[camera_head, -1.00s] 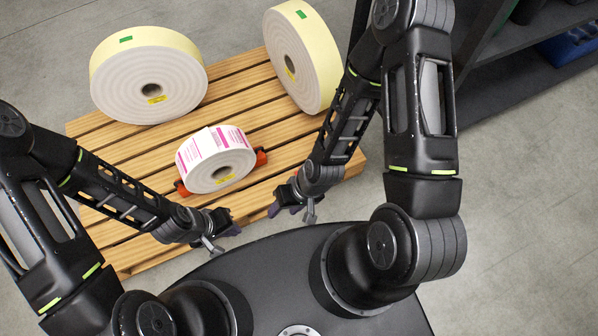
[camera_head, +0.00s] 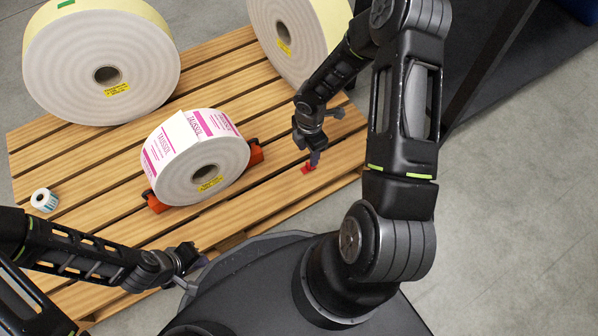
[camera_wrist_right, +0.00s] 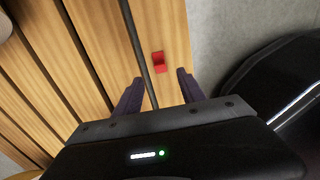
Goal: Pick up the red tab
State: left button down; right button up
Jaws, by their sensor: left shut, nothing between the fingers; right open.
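The red tab (camera_head: 308,168) is a small red piece lying on the wooden pallet, right of the label roll. It also shows in the right wrist view (camera_wrist_right: 158,62), on a slat beside a dark gap and near the pallet edge. My right gripper (camera_head: 314,156) points down just above the tab and partly covers it in the head view. In the right wrist view its two fingers (camera_wrist_right: 160,88) are spread apart with nothing between them, and the tab lies beyond the fingertips. My left gripper (camera_head: 194,262) is shut and empty at the pallet's front edge.
The pallet (camera_head: 250,205) carries a white and pink label roll (camera_head: 200,160) between orange-red blocks (camera_head: 155,202). A small roll (camera_head: 44,200) sits at left. Two large rolls (camera_head: 60,70) (camera_head: 283,60) stand at the back. The slats around the tab are clear.

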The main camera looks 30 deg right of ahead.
aim_at(308, 164)
jog(key=shift+d+r, duration=0.1)
jog(key=shift+f+b, duration=0.5)
jog(key=shift+f, duration=0.8)
jog(key=shift+f, duration=0.15)
notch_tip(308, 164, down, 5)
jog(key=b, duration=0.3)
jog(key=shift+c, duration=0.4)
